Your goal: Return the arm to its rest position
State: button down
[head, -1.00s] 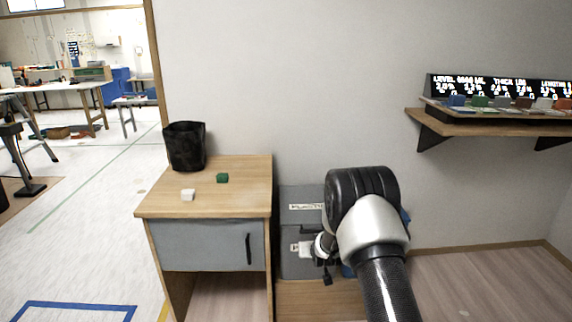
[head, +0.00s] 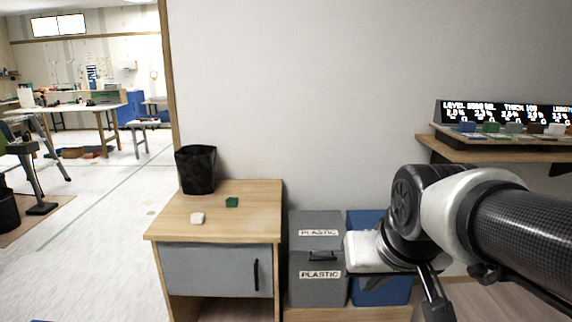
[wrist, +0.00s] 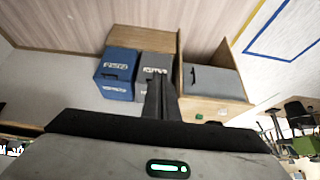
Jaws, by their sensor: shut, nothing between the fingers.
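My arm (head: 520,220) reaches in from the right edge of the head view, bent at a black and white joint, in front of the bins and the wall. My gripper (wrist: 160,98) shows in the wrist view as a narrow dark pair of fingers held together, with nothing between them. The fingers overlap the grey bin in that picture but no contact can be seen.
A wooden cabinet (head: 160,232) holds a black basket (head: 196,170), a white block (head: 197,218) and a green block (head: 232,202). Grey bins (head: 303,262) and a blue bin (head: 362,219) stand beside it. A wall shelf (head: 470,152) is above my arm. Open floor lies left.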

jog(key=s+p, duration=0.2)
jog(key=s, duration=0.7)
notch_tip(320, 180, up, 25)
jog(key=p, duration=2.3)
jog(key=shift+w+f+g, duration=0.2)
jog(key=shift+w+g, duration=0.05)
jog(key=shift+g, duration=0.05)
